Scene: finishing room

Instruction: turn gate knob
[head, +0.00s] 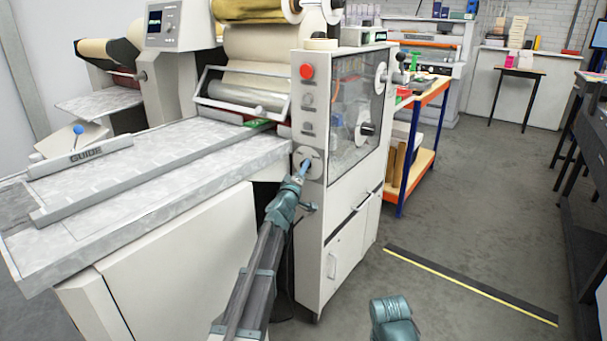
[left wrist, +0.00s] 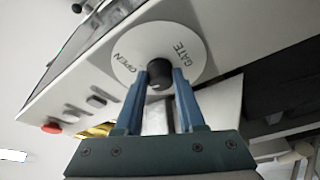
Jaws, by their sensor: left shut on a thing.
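The gate knob (left wrist: 160,75) is a small black knob at the centre of a round white dial marked OPEN and GATE (left wrist: 185,42). In the head view the dial (head: 314,158) sits low on the front panel of the white machine, partly hidden by my gripper. My left gripper (head: 303,169) reaches up to it, and in the left wrist view its two blue fingers (left wrist: 161,80) stand on either side of the knob, shut on it. My right gripper is not clearly in view; a teal part of my arm (head: 392,318) shows at the bottom.
A red button (head: 307,72) sits above the dial on the same panel. A flat grey feed table (head: 130,165) with a guide bar (head: 80,157) extends left. An orange-and-blue bench (head: 420,135) stands behind. The floor to the right is open, with a yellow-edged black strip (head: 470,283).

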